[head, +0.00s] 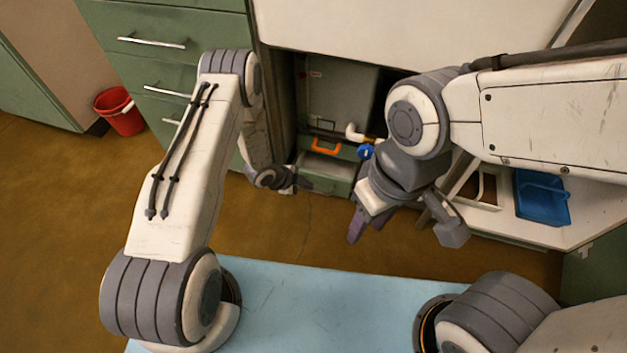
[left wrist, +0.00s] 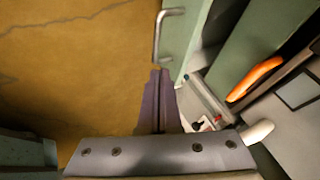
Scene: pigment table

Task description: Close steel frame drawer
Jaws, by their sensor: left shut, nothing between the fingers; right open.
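The drawer (head: 338,187) has a green front and stands out from the dark recess under the counter, with its pale inside showing from above. In the left wrist view its green front (left wrist: 184,38) carries a steel bar handle (left wrist: 157,38), and small red and white items lie inside. My left gripper (head: 305,187) is at the left part of the drawer front. Its fingers (left wrist: 158,75) are shut and empty, with the tips close to one end of the handle; I cannot tell if they touch. My right gripper (head: 405,228) is open and empty, in front and right of the drawer.
Green cabinet drawers (head: 160,75) and a red bucket (head: 122,112) stand left. A blue tray (head: 541,197) lies right. Floor in front is clear.

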